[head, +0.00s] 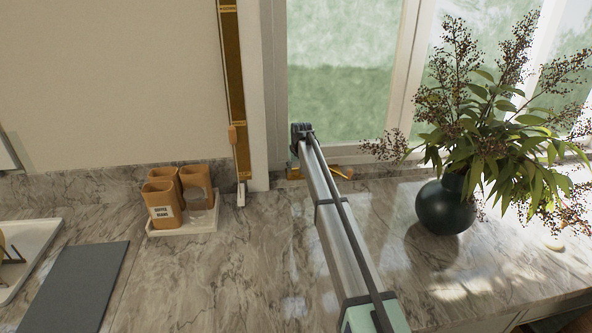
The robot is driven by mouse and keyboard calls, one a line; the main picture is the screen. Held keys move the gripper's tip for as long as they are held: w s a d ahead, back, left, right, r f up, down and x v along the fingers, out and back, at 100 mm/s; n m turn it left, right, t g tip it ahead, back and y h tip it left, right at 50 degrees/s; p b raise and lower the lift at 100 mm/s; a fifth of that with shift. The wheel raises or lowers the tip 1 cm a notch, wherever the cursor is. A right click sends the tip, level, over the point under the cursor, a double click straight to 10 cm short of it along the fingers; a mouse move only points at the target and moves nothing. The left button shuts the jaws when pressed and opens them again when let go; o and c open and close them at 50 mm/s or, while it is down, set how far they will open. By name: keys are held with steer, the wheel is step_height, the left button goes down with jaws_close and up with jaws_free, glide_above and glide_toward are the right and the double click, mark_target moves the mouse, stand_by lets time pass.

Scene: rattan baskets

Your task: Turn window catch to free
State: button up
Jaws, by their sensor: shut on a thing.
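The brass window catch (342,173) shows low at the window frame, just above the counter. Part of it is hidden behind my arm, and brass also shows on the arm's left side. My gripper (299,146) is at the far end of my arm, by the lower left corner of the window. Only a dark part of it shows clearly. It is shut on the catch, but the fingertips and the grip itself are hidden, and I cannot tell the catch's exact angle.
A dark vase (446,207) with spreading branches stands on the counter right of my arm. Orange canisters (163,201) stand on a white tray (184,226) to the left. A grey board (75,287) lies at the lower left. The marble counter (250,275) is clear between.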

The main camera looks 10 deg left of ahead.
steer(key=n+b, duration=0.1)
steer(key=n+y+b, duration=0.1)
steer(key=n, duration=0.1)
steer(key=n+g+b, duration=0.1)
steer(key=n+b, duration=0.1)
steer(key=shift+w+d+f+y, duration=0.1)
steer(key=shift+w+f+y, duration=0.05)
steer(key=shift+f+y, duration=0.15)
steer(key=n+g+b, duration=0.1)
steer(key=n, duration=0.1)
steer(key=n+g+y+b, duration=0.1)
steer(key=n+b, duration=0.1)
steer(key=n, duration=0.1)
steer(key=shift+w+r+b, duration=0.1)
steer(key=shift+w+b, duration=0.05)
steer(key=shift+b, duration=0.15)
steer(key=shift+r+n+g, duration=0.15)
steer(key=shift+n+g, duration=0.15)
steer(key=shift+n, duration=0.8)
steer(key=shift+r+n+g+p, duration=0.25)
steer(key=shift+n+g+p, duration=0.15)
steer(key=shift+n+p, duration=0.65)
steer(key=shift+f+n+g+p, duration=0.25)
steer(key=shift+n+p, duration=0.4)
steer(key=shift+p, duration=0.5)
steer(key=o, duration=1.1)
steer(key=shift+o, duration=0.2)
